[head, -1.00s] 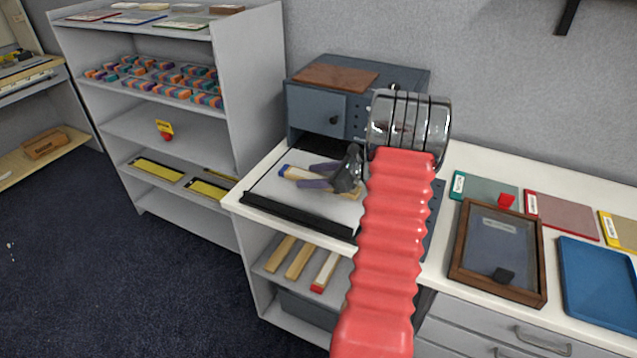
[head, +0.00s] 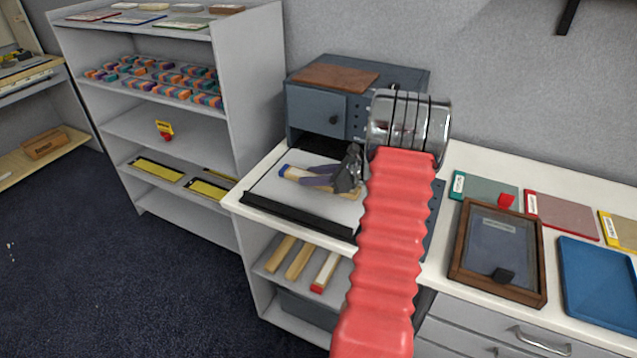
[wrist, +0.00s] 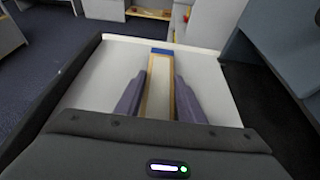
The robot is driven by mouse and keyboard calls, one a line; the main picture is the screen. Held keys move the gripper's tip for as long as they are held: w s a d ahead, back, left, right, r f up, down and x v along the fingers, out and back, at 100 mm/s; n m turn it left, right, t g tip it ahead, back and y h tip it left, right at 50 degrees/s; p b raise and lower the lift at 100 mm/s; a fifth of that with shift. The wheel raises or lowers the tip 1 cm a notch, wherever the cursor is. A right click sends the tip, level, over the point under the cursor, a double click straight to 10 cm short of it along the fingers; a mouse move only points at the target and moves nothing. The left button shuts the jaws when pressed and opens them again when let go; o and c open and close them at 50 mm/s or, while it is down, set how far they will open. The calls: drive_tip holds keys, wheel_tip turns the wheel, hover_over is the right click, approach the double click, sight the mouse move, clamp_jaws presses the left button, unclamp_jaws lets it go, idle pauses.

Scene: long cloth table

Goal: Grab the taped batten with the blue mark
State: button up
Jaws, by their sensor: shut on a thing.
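The batten with the blue mark (head: 292,172) lies on the pale tray surface on the counter, its blue end toward the left. In the wrist view the batten (wrist: 160,100) runs lengthwise between my fingers, with a pale face, wooden edges and the blue end farthest away. My gripper (head: 306,177) is shut on it, with the purple fingers along both sides; they also show in the wrist view (wrist: 160,78). The fingers and the dark gripper body hide part of the batten.
Several battens lie on the shelf below, one (head: 325,272) with a red end. A blue-grey cabinet (head: 315,111) stands behind the tray (head: 262,194). A black bar (head: 297,217) edges the tray's front. A wood-framed case (head: 497,252) stands right.

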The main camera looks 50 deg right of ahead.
drive_tip(key=shift+c, duration=0.5)
wheel_tip(320, 180, up, 10)
idle(0.3)
idle(0.5)
